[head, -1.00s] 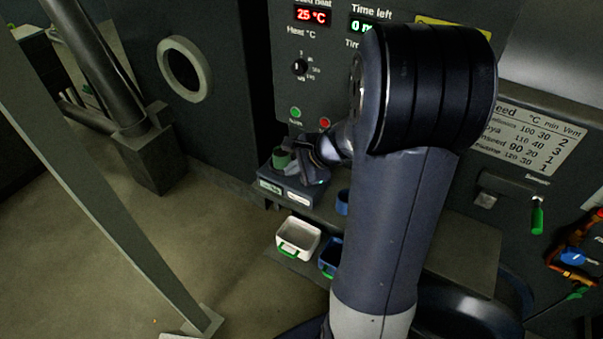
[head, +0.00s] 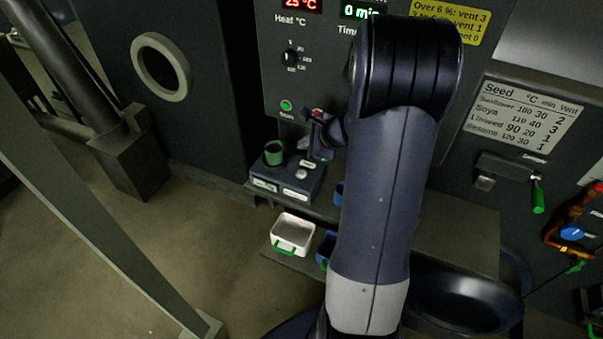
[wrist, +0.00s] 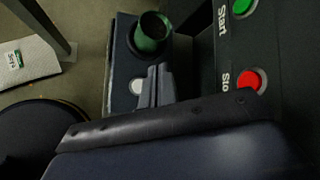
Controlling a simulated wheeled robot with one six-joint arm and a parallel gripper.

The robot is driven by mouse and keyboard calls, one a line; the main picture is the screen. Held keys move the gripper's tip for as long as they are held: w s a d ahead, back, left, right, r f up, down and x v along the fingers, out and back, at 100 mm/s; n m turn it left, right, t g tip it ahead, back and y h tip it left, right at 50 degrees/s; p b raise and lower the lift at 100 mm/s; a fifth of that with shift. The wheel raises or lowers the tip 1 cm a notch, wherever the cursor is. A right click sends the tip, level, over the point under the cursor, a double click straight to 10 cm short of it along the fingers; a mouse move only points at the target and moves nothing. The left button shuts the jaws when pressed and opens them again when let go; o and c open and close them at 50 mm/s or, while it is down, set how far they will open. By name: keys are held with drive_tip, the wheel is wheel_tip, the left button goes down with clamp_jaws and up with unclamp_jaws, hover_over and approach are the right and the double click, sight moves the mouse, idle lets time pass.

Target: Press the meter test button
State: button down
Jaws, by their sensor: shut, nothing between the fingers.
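The meter (head: 283,190) is a dark blue-grey box on a shelf below the control panel, with a green cup (head: 274,152) at its back left. A small pale round button (head: 302,175) is on its top, right of the cup. In the wrist view the button (wrist: 136,86) shows just left of my fingers, below the green cup (wrist: 152,32). My gripper (head: 318,150) is shut and empty over the meter's back right, near the panel. Its fingers (wrist: 155,72) also show in the wrist view. I cannot tell their height above the meter.
The control panel behind has a green Start button (head: 286,105) and a red Stop button, close to my gripper; the red one (wrist: 251,80) shows in the wrist view. A white tray (head: 293,233) with a green handle stands below the meter. Blue containers are partly hidden by my arm.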

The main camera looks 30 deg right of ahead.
drive_tip(key=b, duration=0.5)
hover_over(305, 175)
wheel_tip(305, 175, down, 7)
drive_tip(key=shift+w, duration=0.1)
drive_tip(key=shift+f+b, duration=0.7)
drive_tip(key=shift+b, duration=0.2)
drive_tip(key=shift+f, duration=0.1)
idle(0.8)
drive_tip(key=shift+f+b, duration=0.3)
drive_tip(key=shift+b, duration=0.2)
drive_tip(key=shift+f+b, duration=0.45)
drive_tip(key=shift+b, duration=0.1)
idle(0.5)
drive_tip(key=shift+r, duration=0.1)
drive_tip(key=shift+r+p, duration=0.7)
drive_tip(key=shift+r, duration=0.05)
